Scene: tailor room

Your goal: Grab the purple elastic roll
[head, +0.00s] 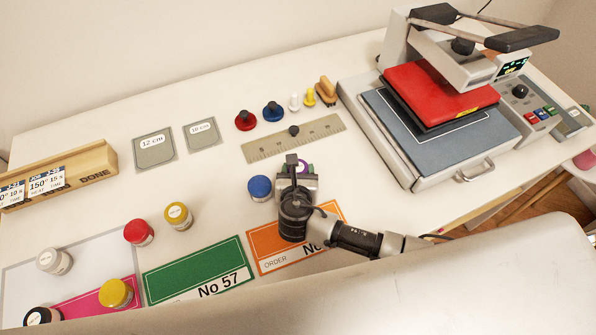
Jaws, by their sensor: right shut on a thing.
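My right gripper (294,163) reaches over the table from the lower right, just right of a blue roll (260,188). It points down and is shut on the purple elastic roll (304,167). Only a small purple and white part of that roll shows beside the jaws; the gripper hides the rest. I cannot tell whether the roll touches the table. My left gripper is not in view.
An orange order card (268,243) and a green card (197,270) lie in front. Red (139,232) and yellow (178,216) rolls stand to the left. A ruler (270,145) lies behind the gripper. A heat press (450,120) stands at right.

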